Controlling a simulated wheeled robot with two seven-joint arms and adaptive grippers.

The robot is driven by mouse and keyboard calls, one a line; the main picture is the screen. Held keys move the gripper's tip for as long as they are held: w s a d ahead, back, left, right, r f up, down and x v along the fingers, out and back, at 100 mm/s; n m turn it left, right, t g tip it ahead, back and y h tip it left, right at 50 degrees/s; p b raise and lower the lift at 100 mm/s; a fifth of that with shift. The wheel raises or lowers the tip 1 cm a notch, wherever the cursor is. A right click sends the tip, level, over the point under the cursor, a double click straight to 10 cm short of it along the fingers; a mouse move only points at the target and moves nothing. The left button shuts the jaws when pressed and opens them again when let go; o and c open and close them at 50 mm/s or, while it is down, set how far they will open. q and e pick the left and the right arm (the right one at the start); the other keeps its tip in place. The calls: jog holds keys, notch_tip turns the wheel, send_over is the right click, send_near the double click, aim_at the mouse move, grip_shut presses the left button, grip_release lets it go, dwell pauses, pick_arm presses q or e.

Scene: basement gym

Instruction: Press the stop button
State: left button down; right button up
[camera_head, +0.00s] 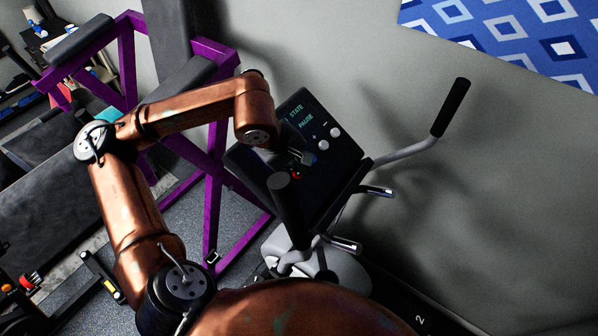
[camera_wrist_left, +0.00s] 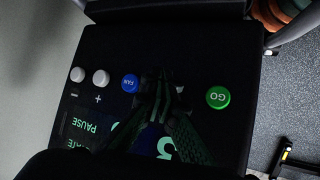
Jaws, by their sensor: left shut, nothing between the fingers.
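The exercise machine's black console (camera_head: 335,160) is in the middle of the head view. A small red button (camera_head: 297,175), which I take for the stop button, shows partly on it, beside my left gripper (camera_head: 306,157). In the left wrist view the fingers of my left gripper (camera_wrist_left: 163,88) are shut and empty, over the panel between the blue FAN button (camera_wrist_left: 129,83) and the green GO button (camera_wrist_left: 218,97). No red button shows in that view; the fingers cover that stretch of panel. I cannot tell whether the fingertips touch anything. My right gripper is not in view.
Two white buttons (camera_wrist_left: 88,76), marked plus and minus, sit beside FAN. The console screen (camera_head: 299,116) reads STATE and PAUSE. A black handle grip (camera_head: 286,205) rises in front of the console; another handle (camera_head: 452,108) stands at right. A purple rack (camera_head: 213,190) is close at left.

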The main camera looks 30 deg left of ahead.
pick_arm(q)
jog(key=d+r, duration=0.1)
jog(key=r+p, duration=0.1)
jog(key=r, duration=0.1)
jog(key=d+r+p, duration=0.1)
jog(key=shift+s+d+r, duration=0.15)
jog(key=shift+s+d, duration=0.05)
jog(key=shift+d, duration=0.15)
dwell(0.7)
